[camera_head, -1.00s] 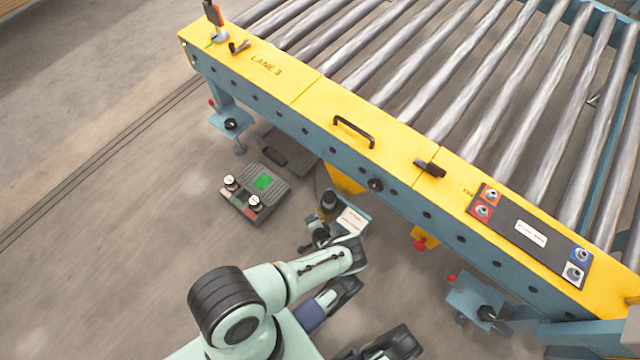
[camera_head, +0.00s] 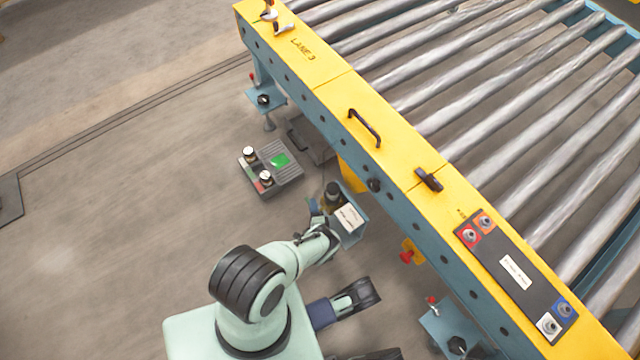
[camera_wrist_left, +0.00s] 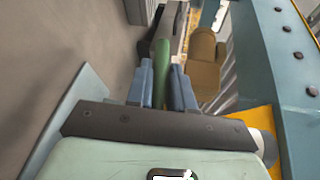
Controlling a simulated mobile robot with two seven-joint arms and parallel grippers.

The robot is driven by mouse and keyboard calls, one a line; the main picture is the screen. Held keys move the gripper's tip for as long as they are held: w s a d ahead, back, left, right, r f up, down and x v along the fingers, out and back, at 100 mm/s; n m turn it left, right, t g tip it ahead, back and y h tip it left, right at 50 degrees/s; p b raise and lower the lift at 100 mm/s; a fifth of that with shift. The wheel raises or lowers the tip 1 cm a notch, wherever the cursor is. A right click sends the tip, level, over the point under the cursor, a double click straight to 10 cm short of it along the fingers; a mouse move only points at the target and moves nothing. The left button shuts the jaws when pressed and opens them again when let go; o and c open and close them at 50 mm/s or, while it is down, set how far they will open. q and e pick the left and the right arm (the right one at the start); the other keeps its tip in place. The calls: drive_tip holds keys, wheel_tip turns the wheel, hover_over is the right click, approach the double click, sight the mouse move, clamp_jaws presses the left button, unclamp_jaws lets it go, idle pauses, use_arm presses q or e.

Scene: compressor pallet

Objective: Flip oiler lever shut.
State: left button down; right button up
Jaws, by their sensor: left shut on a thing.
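The oiler (camera_head: 333,194), with a dark cap and an amber body, sits beside a small bracket with a white label at the conveyor's near side. The wrist view shows its amber body (camera_wrist_left: 205,68) just right of my fingers. My left gripper (camera_head: 318,208) is at the oiler, its fingers partly hidden by the wrist. In the wrist view the blue fingers (camera_wrist_left: 162,85) are shut on a green bar (camera_wrist_left: 163,66), which looks like the oiler lever. It extends away from the camera between them; its far end is unclear.
The yellow and blue roller conveyor (camera_head: 350,92) runs along the right, close to my left gripper. A red knob (camera_head: 407,256) is nearby.

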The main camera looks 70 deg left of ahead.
use_arm(q)
drive_tip(key=shift+w+a+r, duration=0.1)
use_arm(e)
drive_tip(key=shift+w+d, duration=0.25)
drive_tip(key=shift+d, duration=0.05)
use_arm(q)
drive_tip(key=c, duration=1.1)
unclamp_jaws()
drive_tip(key=p+v, duration=0.2)
drive_tip(key=v, duration=1.1)
drive_tip(key=shift+d, duration=0.25)
use_arm(e)
drive_tip(key=shift+t, duration=0.8)
drive_tip(key=w, duration=0.1)
drive_tip(key=w+r, duration=0.1)
drive_tip(key=w, duration=0.1)
drive_tip(key=w+r, duration=0.1)
drive_tip(key=shift+w+a+r, duration=0.15)
drive_tip(key=shift+w+a, duration=0.1)
